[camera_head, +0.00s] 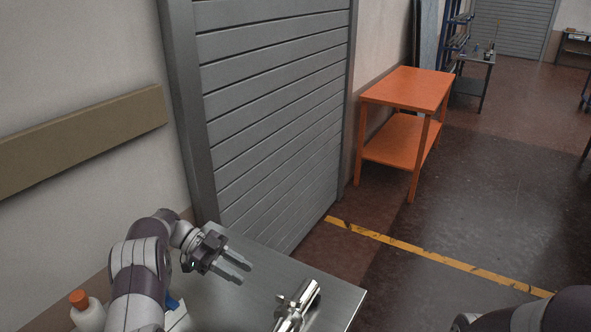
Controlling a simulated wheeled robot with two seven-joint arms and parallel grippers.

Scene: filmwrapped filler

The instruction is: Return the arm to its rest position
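My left arm (140,272) comes in from the lower left, bent over the metal table. Its gripper (244,272) is above the table top, pointing right. The two fingers show a gap between them, with nothing held. My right arm shows only as dark rounded links (530,317) at the lower right edge. Its gripper is out of view.
The grey metal table (335,291) bears a shiny metal fitting (297,306), right of the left gripper. A white bottle with an orange cap (79,299) stands at the lower left. A grey shutter (275,100) is behind. An orange table (408,90) stands farther off.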

